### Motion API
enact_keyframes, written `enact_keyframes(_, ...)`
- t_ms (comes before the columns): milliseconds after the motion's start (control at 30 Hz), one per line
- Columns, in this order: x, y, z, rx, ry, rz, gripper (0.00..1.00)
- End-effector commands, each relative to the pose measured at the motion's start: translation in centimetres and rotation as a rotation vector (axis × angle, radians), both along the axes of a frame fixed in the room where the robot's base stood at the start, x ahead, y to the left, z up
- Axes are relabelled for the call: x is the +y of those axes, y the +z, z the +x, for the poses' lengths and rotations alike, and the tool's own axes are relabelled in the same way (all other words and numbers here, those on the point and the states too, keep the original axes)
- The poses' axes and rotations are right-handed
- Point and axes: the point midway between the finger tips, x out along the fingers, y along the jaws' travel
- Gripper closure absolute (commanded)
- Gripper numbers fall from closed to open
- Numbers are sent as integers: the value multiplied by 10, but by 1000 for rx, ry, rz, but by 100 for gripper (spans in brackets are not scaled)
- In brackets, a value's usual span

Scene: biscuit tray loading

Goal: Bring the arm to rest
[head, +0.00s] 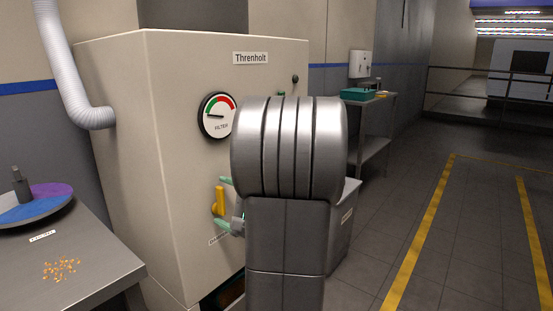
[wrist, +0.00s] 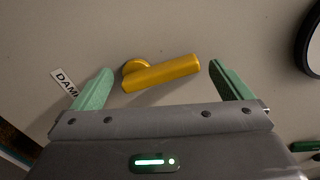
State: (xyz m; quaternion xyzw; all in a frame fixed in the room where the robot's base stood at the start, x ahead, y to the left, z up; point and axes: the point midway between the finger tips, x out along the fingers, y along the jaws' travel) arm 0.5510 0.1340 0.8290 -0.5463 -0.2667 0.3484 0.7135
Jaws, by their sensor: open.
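My gripper (head: 223,204) is open in front of the beige cabinet (head: 150,150) marked Threnholt. Its two green fingers stand apart, one above and one below a yellow lever handle (head: 219,200) in the head view. In the wrist view the handle (wrist: 163,73) lies between the fingertips (wrist: 160,70), with a gap on each side. The handle is on the cabinet face, slightly tilted in the wrist view. A partly hidden label beginning "DAM" (wrist: 65,82) is beside the left finger. My arm hides part of the cabinet front.
A round filter gauge (head: 217,116) is above the handle. At left, a grey table (head: 95,250) carries a blue and purple disc (head: 40,205) and orange crumbs (head: 61,268). A side table (head: 375,150) with a teal tray (head: 355,94) stands behind. Floor at right is clear between yellow lines.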

Motion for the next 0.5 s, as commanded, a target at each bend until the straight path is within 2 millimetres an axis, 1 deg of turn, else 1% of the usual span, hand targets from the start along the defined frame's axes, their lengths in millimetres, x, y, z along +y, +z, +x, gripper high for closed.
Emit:
enact_keyframes(33, -1, 5, 1, 21, -1, 15, 2)
enact_keyframes(500, -5, 3, 6, 205, 0, 157, 2)
